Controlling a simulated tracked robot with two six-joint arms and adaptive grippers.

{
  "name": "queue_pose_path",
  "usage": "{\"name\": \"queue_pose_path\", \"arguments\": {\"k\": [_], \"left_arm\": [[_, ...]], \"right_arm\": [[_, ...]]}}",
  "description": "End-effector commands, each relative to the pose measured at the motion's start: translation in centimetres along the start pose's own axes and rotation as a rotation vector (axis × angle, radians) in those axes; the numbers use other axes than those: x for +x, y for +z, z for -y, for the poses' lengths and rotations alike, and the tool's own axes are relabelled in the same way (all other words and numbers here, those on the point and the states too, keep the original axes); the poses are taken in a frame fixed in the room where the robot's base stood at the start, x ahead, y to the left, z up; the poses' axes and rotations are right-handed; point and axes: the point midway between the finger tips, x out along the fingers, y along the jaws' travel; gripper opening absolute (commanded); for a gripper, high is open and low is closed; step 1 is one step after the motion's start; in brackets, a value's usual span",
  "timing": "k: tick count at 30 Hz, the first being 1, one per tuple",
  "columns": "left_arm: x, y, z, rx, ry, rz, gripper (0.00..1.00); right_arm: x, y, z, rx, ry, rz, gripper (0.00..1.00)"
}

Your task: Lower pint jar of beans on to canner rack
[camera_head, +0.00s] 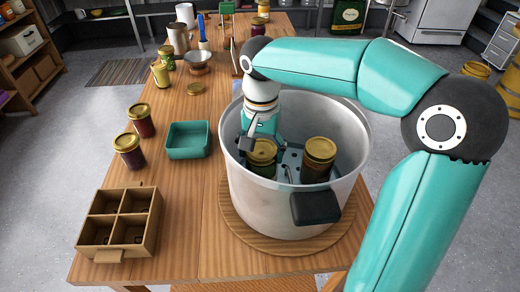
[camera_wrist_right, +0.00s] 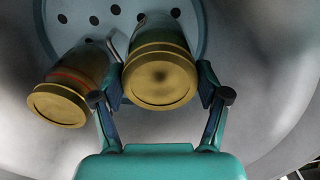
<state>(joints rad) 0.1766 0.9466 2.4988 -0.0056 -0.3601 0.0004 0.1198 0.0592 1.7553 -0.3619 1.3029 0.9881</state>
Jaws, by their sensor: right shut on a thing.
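My right gripper (camera_head: 258,142) reaches down inside the big silver canner pot (camera_head: 250,205). It is shut around a gold-lidded pint jar (camera_head: 262,158), with one finger on each side near the lid in the right wrist view, where the jar (camera_wrist_right: 160,78) is seen lid-first. A second gold-lidded jar (camera_head: 318,165) stands beside it on the right; it shows on the left in the wrist view (camera_wrist_right: 62,98). The perforated blue-grey canner rack (camera_head: 291,160) lies below both jars. Whether the held jar's base touches the rack is hidden. My left gripper is not in view.
The canner sits on a round wooden board (camera_head: 230,232). Left of it are a teal tray (camera_head: 187,140), a divided wooden box (camera_head: 120,222) and two dark jars (camera_head: 129,150). A loose gold lid (camera_head: 195,89), a metal bowl (camera_head: 198,62) and more items stand farther back.

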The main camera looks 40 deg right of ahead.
Motion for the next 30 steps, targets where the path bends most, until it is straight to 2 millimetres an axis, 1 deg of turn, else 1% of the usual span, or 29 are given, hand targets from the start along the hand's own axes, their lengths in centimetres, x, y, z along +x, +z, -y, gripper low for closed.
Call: {"name": "queue_pose_path", "arguments": {"k": [5, 11, 12, 16, 26, 30], "left_arm": [[0.27, 0.0, 0.1, 0.0, 0.0, 0.0, 1.0], [0.2, 0.0, 0.07, 0.0, 0.0, 0.0, 1.0], [0.2, 0.0, 0.07, 0.0, 0.0, 0.0, 1.0], [0.21, 0.0, 0.07, 0.0, 0.0, 0.0, 1.0], [0.2, 0.0, 0.07, 0.0, 0.0, 0.0, 1.0], [-0.28, 0.0, -0.1, 0.0, 0.0, 0.0, 1.0]], "right_arm": [[0.32, -0.04, 0.01, 0.001, -0.002, -0.002, 0.19], [0.24, -0.04, 0.02, 0.001, -0.002, -0.002, 0.19], [0.24, -0.04, 0.02, 0.001, -0.002, -0.002, 0.78], [0.26, -0.03, 0.02, 0.0, -0.002, -0.001, 1.0], [0.38, 0.03, 0.0, -0.001, 0.001, 0.001, 1.0], [-0.2, 0.02, 0.01, 0.0, 0.001, 0.001, 1.0]]}}
